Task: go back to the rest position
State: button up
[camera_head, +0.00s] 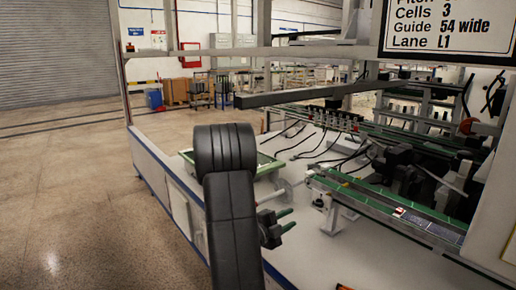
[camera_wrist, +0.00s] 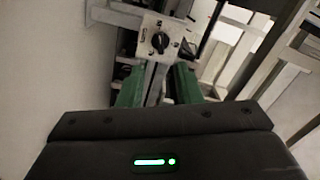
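My gripper (camera_head: 289,220) is in the middle of the head view, in front of the white machine bed (camera_head: 285,190). Its two green fingers stand apart, and nothing shows between them there. In the wrist view the fingers (camera_wrist: 158,88) also stand apart on either side of a grey rail. A grey box with a black knob (camera_wrist: 159,41) shows past the fingertips. My arm hides part of the bed and of a green-rimmed tray (camera_head: 266,164).
A green-edged conveyor lane (camera_head: 372,202) with a small red and white piece (camera_head: 399,211) lies right of my gripper. A dark beam (camera_head: 300,94) crosses above the bed. A sign (camera_head: 447,28) hangs upper right. Open floor (camera_head: 70,200) lies left.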

aim_at(314, 204)
jog(key=w+d+m+b, duration=0.1)
jog(key=w+d, duration=0.1)
jog(key=d, duration=0.1)
jog(key=w+d+m+b, duration=0.1)
jog(key=w+d+m, duration=0.1)
jog(key=d, duration=0.1)
jog(key=w+d+m+b, duration=0.1)
jog(key=w+d, duration=0.2)
jog(key=shift+b, duration=0.3)
jog(key=m, duration=0.1)
jog(key=m+b, duration=0.1)
jog(key=m, duration=0.3)
jog(key=shift+r, duration=0.25)
jog(key=m, duration=0.5)
jog(key=shift+d+r, duration=0.1)
jog(key=shift+r, duration=0.1)
jog(key=shift+s+m+p, duration=0.15)
jog(key=shift+m+p, duration=0.15)
jog(key=shift+m, duration=1.5)
jog(key=shift+d, duration=0.1)
